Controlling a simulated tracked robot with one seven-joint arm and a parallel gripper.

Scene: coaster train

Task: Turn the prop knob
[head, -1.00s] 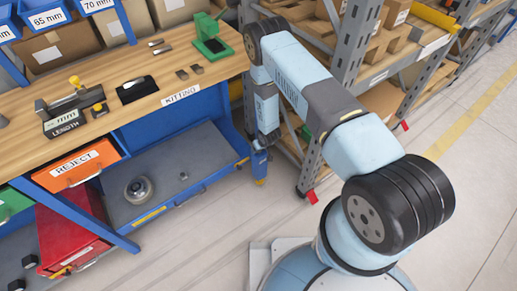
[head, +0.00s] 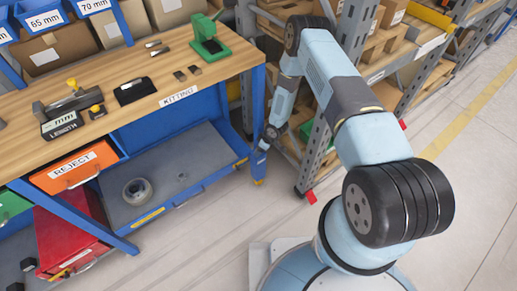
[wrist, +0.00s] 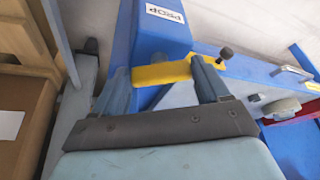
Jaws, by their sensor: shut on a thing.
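A blue post with a white PROP label (wrist: 165,14) stands at the top middle of the wrist view. A yellow piece (wrist: 163,74) crosses its lower end. A small black knob (wrist: 226,53) sticks up just right of the yellow piece, outside my right finger. My gripper (wrist: 164,80) has one finger on each side of the post's end and is shut on the yellow piece; the exact contact is unclear. In the head view my gripper (head: 264,145) is small, beside the blue bench leg (head: 259,120); the knob cannot be made out there.
The wooden bench (head: 170,88) with a KITTING label stands left, with a grey lower shelf (head: 185,165) and an orange REJECT bin (head: 75,167). A grey rack (head: 318,150) with cartons stands close behind my arm. The floor in front is clear.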

